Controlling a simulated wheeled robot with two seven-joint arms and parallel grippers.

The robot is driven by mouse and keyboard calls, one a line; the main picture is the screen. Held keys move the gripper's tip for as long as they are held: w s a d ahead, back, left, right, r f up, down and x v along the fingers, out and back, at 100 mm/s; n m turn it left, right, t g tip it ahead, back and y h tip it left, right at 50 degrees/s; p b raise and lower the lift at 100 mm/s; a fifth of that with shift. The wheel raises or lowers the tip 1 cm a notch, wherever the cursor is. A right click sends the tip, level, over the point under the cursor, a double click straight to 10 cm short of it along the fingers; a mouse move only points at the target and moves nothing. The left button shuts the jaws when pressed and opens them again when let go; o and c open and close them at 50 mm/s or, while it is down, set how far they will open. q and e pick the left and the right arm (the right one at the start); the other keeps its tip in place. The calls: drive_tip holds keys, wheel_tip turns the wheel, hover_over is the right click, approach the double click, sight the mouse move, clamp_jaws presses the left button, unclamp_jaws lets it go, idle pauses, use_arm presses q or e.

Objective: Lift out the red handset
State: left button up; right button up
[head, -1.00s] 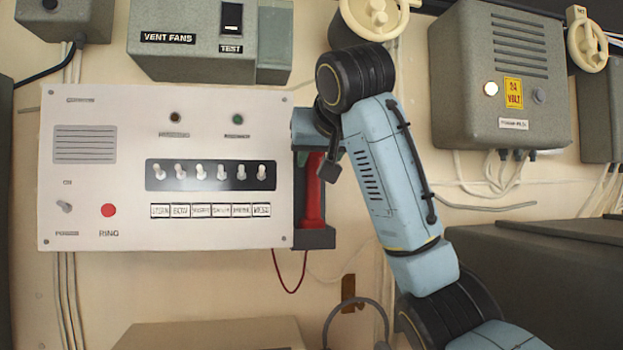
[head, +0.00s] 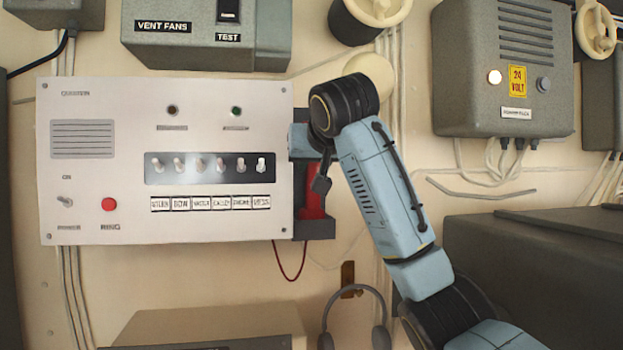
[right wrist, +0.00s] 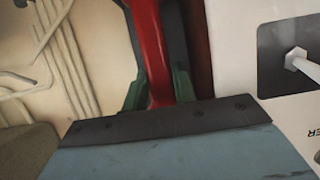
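The red handset (head: 314,204) hangs upright in a dark cradle (head: 318,230) at the right edge of the white intercom panel. My right gripper is at the handset, mostly hidden behind my wrist in the head view. In the right wrist view, the red handset (right wrist: 152,55) runs between the two green fingers of my right gripper (right wrist: 159,85). One finger is on each side, very close to it; I cannot tell whether they press on it. The handset's upper part is hidden in the head view. My left gripper is not in view.
The white panel (head: 110,150) with switches and a red RING button stands just left of the cradle. A dark red cord (head: 290,275) hangs below. Headphones (head: 357,292) hang lower right. A grey 24 volt box (head: 500,115) is at upper right.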

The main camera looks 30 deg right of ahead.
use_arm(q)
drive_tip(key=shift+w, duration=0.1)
use_arm(e)
drive_tip(key=shift+c, duration=0.5)
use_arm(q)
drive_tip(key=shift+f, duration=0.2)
use_arm(e)
drive_tip(key=shift+s+r, duration=0.1)
drive_tip(key=shift+r, duration=0.05)
